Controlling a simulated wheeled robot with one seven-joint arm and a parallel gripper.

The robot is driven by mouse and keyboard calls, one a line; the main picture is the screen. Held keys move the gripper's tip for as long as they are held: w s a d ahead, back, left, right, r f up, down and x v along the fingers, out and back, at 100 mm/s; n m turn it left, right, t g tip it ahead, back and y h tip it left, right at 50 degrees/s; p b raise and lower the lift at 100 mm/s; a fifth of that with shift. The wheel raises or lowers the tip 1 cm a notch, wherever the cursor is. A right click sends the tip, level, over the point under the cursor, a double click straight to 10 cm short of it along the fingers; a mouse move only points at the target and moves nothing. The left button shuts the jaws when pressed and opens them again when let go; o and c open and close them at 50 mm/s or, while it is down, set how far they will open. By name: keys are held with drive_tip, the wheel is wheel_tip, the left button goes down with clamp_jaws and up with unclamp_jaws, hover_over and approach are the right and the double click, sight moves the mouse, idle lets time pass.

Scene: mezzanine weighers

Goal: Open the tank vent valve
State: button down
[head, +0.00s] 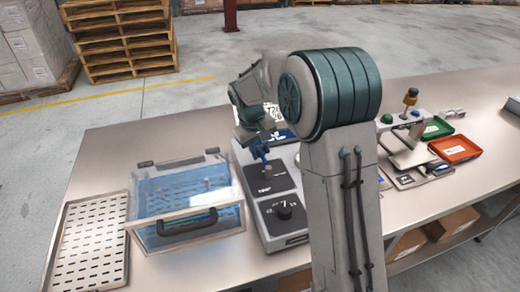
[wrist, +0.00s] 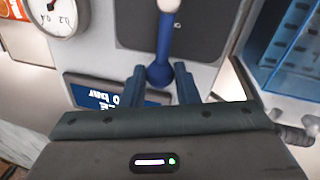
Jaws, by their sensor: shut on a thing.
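A lever valve with a blue handle (wrist: 160,73) stands on a grey panel unit (head: 244,163). In the wrist view the lever runs upward from its blue end to a pale pivot end (wrist: 169,5), over a dark plate (wrist: 197,30). My gripper (wrist: 160,84) has its two dark blue fingers on either side of the blue end and is shut on it. In the head view my gripper (head: 258,150) is small and partly hidden by my arm, with blue showing at its tip.
A round gauge (wrist: 60,14) sits near the lever. A black knob (head: 283,211) is on the unit's front.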

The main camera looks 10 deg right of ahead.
drive_tip(key=shift+a, duration=0.15)
drive_tip(key=c, duration=1.1)
unclamp_jaws()
drive_tip(key=r, duration=0.4)
drive_tip(key=a+r, duration=0.1)
drive_tip(key=r, duration=0.4)
drive_tip(key=s+a+r, duration=0.1)
drive_tip(key=r, duration=0.3)
drive_tip(key=shift+a+r+b, duration=0.25)
drive_tip(key=shift+r+b, duration=0.1)
drive_tip(key=shift+s, duration=0.1)
drive_tip(key=s+d+f+m, duration=0.1)
drive_tip(key=s+d+f, duration=0.1)
drive_tip(key=s, duration=0.7)
drive_tip(key=s+d+f+m+t+y, duration=0.1)
drive_tip(key=s+d+f+m, duration=0.1)
drive_tip(key=s+d, duration=0.3)
drive_tip(key=s+d+f+m+t+y, duration=0.1)
drive_tip(key=s+d+f, duration=0.1)
drive_tip(key=s, duration=1.1)
drive_tip(key=shift+s+d+f+m, duration=0.1)
drive_tip(key=shift+d+m, duration=0.2)
drive_tip(key=shift+d, duration=0.45)
